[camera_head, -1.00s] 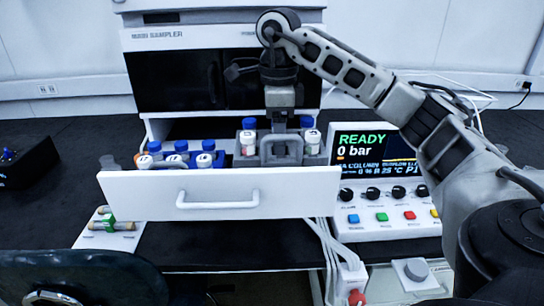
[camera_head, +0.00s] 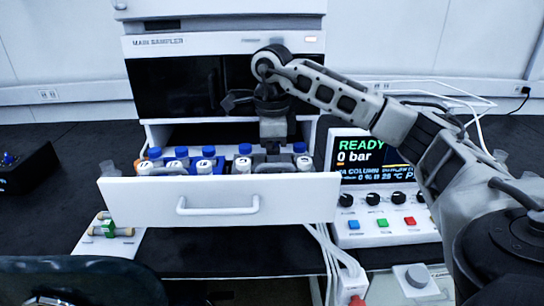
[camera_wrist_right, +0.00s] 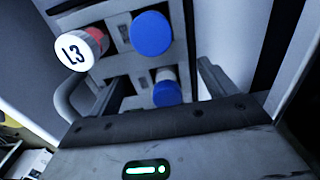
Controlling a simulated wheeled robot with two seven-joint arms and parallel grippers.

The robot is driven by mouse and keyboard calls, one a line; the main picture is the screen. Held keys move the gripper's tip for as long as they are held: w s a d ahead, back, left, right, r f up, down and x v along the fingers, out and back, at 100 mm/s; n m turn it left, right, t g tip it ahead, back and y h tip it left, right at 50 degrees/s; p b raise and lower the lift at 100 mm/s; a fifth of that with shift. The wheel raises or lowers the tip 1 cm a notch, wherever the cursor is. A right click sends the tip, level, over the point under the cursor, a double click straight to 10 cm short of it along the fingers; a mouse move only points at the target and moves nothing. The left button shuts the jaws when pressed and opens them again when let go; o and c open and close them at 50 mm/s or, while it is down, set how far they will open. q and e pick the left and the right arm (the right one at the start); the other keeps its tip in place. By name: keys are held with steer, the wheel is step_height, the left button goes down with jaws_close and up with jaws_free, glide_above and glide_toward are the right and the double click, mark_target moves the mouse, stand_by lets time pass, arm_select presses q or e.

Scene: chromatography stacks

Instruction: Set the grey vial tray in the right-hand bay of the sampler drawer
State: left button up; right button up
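The white sampler drawer (camera_head: 120,198) is pulled out below the main sampler. Vials with blue and white caps (camera_head: 177,153) stand in its left part. The grey vial tray (camera_wrist_right: 118,30) is in the right-hand part, mostly hidden behind the drawer front in the head view. It carries blue-capped vials (camera_wrist_right: 152,33) and a white-capped vial marked L3 (camera_wrist_right: 76,52). Its caps are about level with those on the left. My right gripper (camera_head: 272,158) is down at the tray's middle and appears shut on it; the contact is partly hidden. My left gripper is not in view.
The main sampler housing (camera_head: 165,85) rises behind the drawer. A control box with a READY screen (camera_head: 365,150) stands close at the right, with cables by the drawer corner. A small white holder (camera_head: 107,245) lies at the left.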

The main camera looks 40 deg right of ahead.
steer(key=shift+r, duration=0.5)
step_height(320, 180, up, 10)
steer(key=p, duration=0.3)
steer(key=shift+r, duration=0.1)
steer(key=shift+r+p, duration=0.45)
steer(key=shift+r, duration=0.1)
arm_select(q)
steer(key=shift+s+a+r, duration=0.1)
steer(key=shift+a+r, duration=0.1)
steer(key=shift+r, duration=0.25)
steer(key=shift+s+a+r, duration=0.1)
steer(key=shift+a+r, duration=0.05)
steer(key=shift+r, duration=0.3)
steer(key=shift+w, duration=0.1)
